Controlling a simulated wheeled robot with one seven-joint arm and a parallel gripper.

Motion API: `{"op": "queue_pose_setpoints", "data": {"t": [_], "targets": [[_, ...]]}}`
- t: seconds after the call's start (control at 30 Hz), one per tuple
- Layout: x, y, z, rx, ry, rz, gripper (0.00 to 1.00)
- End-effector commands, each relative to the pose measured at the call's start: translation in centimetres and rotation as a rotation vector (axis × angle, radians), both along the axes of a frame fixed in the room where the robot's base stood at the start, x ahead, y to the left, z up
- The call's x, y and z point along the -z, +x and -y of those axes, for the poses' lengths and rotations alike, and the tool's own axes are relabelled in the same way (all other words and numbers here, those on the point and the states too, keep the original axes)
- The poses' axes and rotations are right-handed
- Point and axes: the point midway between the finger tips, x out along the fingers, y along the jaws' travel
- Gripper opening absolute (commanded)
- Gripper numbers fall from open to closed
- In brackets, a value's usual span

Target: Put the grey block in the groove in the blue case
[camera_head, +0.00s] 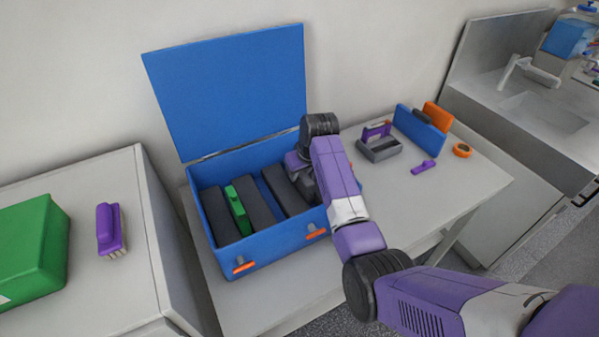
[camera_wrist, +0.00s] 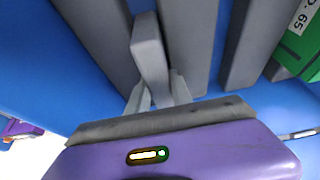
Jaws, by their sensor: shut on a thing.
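The blue case (camera_head: 272,252) stands open on the table, its lid (camera_head: 228,85) raised at the back. Inside are several dark grey upright bars (camera_head: 254,203) with grooves between them. My gripper (camera_head: 306,184) reaches into the case's right part, its fingers mostly hidden by my arm in the head view. In the wrist view my gripper (camera_wrist: 158,92) is shut on a lighter grey block (camera_wrist: 150,50). The block lies over or between two bars (camera_wrist: 187,40), slightly tilted to them. I cannot tell how deep it sits. It is hidden in the head view.
A green block (camera_head: 239,211) stands in the case's left part. To the right are a grey tray (camera_head: 381,151), a small blue case (camera_head: 418,131), an orange roll (camera_head: 462,150) and a purple piece (camera_head: 424,167). A purple brush (camera_head: 110,230) and green box (camera_head: 35,248) are on the left cabinet.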

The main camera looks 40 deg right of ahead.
Motion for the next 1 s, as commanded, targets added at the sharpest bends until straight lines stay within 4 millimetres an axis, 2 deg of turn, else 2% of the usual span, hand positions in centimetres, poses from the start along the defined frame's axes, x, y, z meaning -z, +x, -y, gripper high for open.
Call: {"op": "queue_pose_setpoints", "data": {"t": [0.27, 0.3, 0.4, 0.77, 0.87, 1.0], "targets": [[0.3, 0.0, 0.0, 0.000, 0.000, -0.001, 0.00], [0.3, 0.0, 0.0, 0.000, 0.000, -0.001, 0.28], [0.2, 0.0, 0.0, 0.000, 0.000, 0.000, 0.48], [0.0, 0.0, 0.0, 0.000, 0.000, 0.000, 0.48], [-0.7, -0.2, 0.0, 0.000, -0.001, 0.001, 0.48], [-2.8, -1.0, -0.3, 0.000, -0.002, 0.004, 0.48]]}}
